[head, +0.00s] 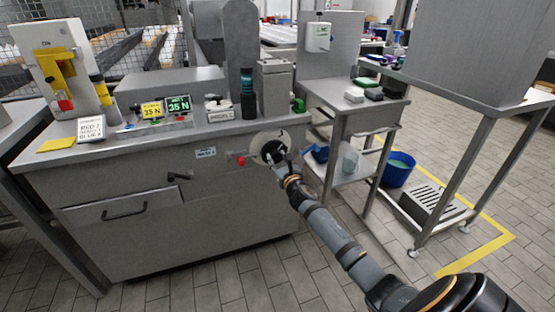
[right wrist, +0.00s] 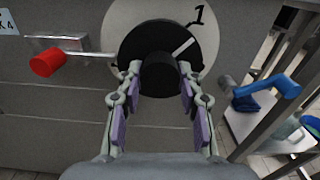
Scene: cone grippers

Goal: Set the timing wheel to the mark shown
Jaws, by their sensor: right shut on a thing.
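The timing wheel is a black disc (right wrist: 140,38) with a protruding black hub (right wrist: 158,70), on a round pale dial plate (right wrist: 208,45) on the cabinet front. A white line (right wrist: 183,48) on the disc points to the upper right, slightly below a black "1" (right wrist: 199,14) on the plate. In the head view the dial (head: 268,146) sits at the cabinet's right end, partly covered by my gripper. My right gripper (head: 283,160) is shut on the hub, with one finger on each side of it in the right wrist view (right wrist: 160,80). My left gripper is not in view.
A red-knobbed lever (right wrist: 47,62) sticks out just left of the wheel. A blue-handled object (right wrist: 265,92) is to the right. The cabinet top (head: 135,135) holds displays reading 35 N. A steel table (head: 340,105) and blue bucket (head: 398,170) stand right.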

